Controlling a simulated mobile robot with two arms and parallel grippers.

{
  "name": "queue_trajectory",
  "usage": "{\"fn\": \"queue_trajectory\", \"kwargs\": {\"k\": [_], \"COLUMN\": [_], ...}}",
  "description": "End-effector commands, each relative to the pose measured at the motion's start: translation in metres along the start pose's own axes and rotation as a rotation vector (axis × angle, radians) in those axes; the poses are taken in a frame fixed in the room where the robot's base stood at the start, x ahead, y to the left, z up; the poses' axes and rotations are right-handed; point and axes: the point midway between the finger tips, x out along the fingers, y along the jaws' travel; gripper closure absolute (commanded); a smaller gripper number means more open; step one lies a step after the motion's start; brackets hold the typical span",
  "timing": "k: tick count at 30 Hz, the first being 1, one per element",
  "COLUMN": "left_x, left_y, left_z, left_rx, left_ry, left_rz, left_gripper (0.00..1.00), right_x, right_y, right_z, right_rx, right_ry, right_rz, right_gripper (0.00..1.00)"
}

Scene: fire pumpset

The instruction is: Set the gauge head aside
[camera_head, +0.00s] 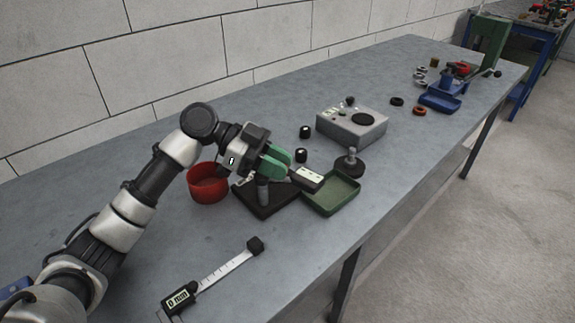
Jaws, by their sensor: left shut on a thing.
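The gauge head (308,178), a small dark box with a pale face, is at the fingertips of my left gripper (284,164). The green fingers are shut on it. It is tilted and above the area between a black base and a green tray. The black base (283,204) carries a short grey post (262,190) under the gripper. The green tray (345,193) lies just right of the gauge head, and its visible floor looks empty. The gripper body hides part of the base and post. My right gripper is not in view.
A red bowl (208,190) stands left of the base. A digital caliper (205,282) lies in front. A grey instrument box (335,127), small black knobs (302,155) and a dark round-based piece (349,166) stand beyond.

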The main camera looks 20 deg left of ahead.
Motion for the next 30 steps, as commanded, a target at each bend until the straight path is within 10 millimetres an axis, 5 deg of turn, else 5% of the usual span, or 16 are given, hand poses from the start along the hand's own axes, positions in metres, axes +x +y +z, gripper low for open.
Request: {"fn": "queue_trajectory", "kwargs": {"k": [12, 13, 18, 30], "left_x": [-0.001, -0.001, -0.001, -0.013], "left_y": [0.001, 0.001, 0.001, 0.000], "left_z": [0.000, 0.000, 0.000, 0.001], "left_rx": [0.003, 0.003, 0.002, 0.002], "left_ry": [0.000, 0.000, 0.000, -0.002], "left_rz": [0.007, 0.007, 0.006, 0.002], "left_gripper": [1.00, 0.75, 0.52, 0.52], "right_x": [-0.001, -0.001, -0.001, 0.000], "right_y": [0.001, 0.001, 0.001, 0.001], "right_z": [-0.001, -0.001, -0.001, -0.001], "right_rx": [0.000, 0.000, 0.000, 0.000], "right_ry": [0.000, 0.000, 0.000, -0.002], "right_rz": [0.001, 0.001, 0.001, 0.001], "right_gripper": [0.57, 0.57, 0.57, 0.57]}}
